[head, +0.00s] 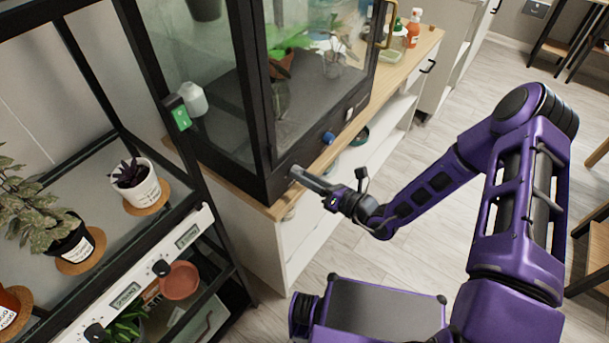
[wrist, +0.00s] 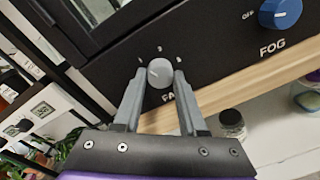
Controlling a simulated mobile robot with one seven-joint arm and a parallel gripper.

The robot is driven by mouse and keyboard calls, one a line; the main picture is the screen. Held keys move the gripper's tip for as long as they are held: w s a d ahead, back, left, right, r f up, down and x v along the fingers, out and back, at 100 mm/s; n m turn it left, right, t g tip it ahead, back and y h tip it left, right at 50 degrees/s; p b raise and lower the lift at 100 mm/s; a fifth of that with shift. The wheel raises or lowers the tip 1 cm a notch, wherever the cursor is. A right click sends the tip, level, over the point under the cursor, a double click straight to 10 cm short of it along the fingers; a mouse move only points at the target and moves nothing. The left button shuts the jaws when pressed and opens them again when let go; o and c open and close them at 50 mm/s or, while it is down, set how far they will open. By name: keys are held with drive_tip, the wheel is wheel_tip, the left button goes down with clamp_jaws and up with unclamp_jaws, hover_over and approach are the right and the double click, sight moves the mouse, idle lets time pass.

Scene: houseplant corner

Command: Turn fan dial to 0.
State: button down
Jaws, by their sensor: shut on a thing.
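The fan dial (wrist: 160,73) is a round light-grey knob on the black front panel of the glass cabinet (head: 225,165). Small white marks curve above it, and a partly covered label sits below it. My gripper (wrist: 160,80) has one finger on each side of the dial and is shut on it. In the head view my gripper (head: 300,174) reaches the left part of the cabinet's lower panel and hides the dial. I cannot tell which mark the dial points to.
A blue FOG knob (wrist: 281,13) is to the right on the same panel; it also shows in the head view (head: 329,137). A wooden counter edge (wrist: 240,92) runs just below. A black shelf with potted plants (head: 137,184) stands at left. Open floor (head: 400,160) lies right of the counter.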

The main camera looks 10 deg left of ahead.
drive_tip(key=n+b, duration=0.1)
drive_tip(key=n, duration=1.1)
drive_tip(key=shift+n+t, duration=0.4)
drive_tip(key=shift+n, duration=0.3)
drive_tip(key=shift+c, duration=2.3)
unclamp_jaws()
drive_tip(key=v, duration=1.7)
drive_tip(key=shift+d+f+b, duration=0.3)
drive_tip(key=shift+f, duration=0.05)
